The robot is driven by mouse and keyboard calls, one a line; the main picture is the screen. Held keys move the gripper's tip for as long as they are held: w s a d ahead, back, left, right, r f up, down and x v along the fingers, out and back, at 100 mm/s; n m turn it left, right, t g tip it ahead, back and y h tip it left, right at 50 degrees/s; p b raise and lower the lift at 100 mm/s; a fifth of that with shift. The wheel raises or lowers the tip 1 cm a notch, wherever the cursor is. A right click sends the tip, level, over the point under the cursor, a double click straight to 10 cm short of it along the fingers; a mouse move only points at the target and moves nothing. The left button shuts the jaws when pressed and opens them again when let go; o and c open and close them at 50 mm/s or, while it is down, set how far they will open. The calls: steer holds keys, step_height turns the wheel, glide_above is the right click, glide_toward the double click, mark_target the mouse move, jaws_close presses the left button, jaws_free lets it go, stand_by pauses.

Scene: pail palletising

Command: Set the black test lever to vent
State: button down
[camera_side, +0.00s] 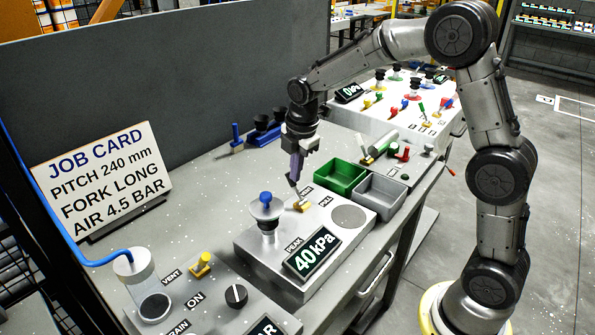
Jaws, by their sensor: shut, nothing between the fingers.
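My gripper (294,182) is shut and empty, pointing down at the back edge of the grey unit (270,250) with the 40 kPa display (312,254). Just beside its fingertips is a small brass-coloured lever mount (301,206) on that unit, between two small labels too small to read surely. A thin lever seems to rise from the mount; its colour and exact position are unclear, and I cannot tell if the fingers touch it. No lever shows clearly as black. On the front panel, a yellow lever (201,262) stands by a VENT label (171,276).
A blue-knobbed plunger (266,204) stands left of the mount and a round grey pad (348,216) to its right. Green (339,176) and grey (380,194) bins lie behind. A black knob (236,296), clear cylinder (150,296) and job card (100,178) are at left.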

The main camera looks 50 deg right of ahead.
steer(key=shift+w+f, duration=0.15)
steer(key=shift+w, duration=0.25)
steer(key=s+a+r+t, duration=0.1)
steer(key=s+r, duration=0.3)
steer(key=r, duration=0.4)
steer(key=s+a+r, duration=0.1)
steer(key=s+r, duration=0.3)
steer(key=r, duration=0.5)
steer(key=s+r+m+t, duration=0.1)
steer(key=s+m+t, duration=0.15)
steer(key=s, duration=0.65)
steer(key=s+a+f+m, duration=0.1)
steer(key=s+f+m, duration=0.7)
steer(key=s+m, duration=0.4)
steer(key=shift+a+f+m+y, duration=0.3)
steer(key=shift+m+y, duration=0.1)
steer(key=shift+m, duration=0.75)
